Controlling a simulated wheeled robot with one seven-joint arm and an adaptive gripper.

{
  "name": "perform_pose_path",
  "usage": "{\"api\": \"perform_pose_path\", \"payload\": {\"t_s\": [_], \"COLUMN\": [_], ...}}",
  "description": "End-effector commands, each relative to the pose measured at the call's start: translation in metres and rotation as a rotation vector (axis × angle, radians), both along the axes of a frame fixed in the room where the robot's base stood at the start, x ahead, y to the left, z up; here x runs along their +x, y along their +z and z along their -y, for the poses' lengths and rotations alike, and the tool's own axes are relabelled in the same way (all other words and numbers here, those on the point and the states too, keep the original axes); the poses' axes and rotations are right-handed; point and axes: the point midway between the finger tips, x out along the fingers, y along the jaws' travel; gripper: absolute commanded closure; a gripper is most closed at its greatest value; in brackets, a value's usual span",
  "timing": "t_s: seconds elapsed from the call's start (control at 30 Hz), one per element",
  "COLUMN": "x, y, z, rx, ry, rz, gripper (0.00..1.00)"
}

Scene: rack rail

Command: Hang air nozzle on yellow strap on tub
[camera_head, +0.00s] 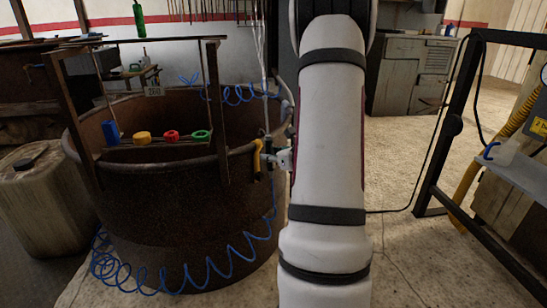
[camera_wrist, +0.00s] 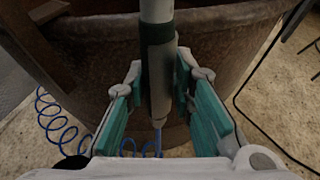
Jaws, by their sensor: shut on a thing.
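The air nozzle (camera_wrist: 158,85) is a grey cylinder with a dark green band, held between the teal pads of my gripper (camera_wrist: 160,98) in the wrist view. A blue hose leaves its lower end. The rusty tub (camera_head: 160,220) stands at left in the head view. The yellow strap (camera_head: 257,160) hangs over the tub's right rim. My gripper shows small in the head view (camera_head: 282,158), just right of the strap and close to the rim, partly hidden by my arm. I cannot tell whether the nozzle touches the strap.
The coiled blue hose (camera_head: 185,275) loops along the tub's front and floor.

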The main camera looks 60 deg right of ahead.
Motion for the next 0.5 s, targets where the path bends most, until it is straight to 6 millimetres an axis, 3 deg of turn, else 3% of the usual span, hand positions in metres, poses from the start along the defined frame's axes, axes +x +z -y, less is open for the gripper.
{"api": "perform_pose_path", "payload": {"t_s": [0.5], "x": [0.017], "y": [0.001], "z": [0.003], "rx": [-0.002], "ry": [0.002], "rz": [0.000], "gripper": [1.00]}}
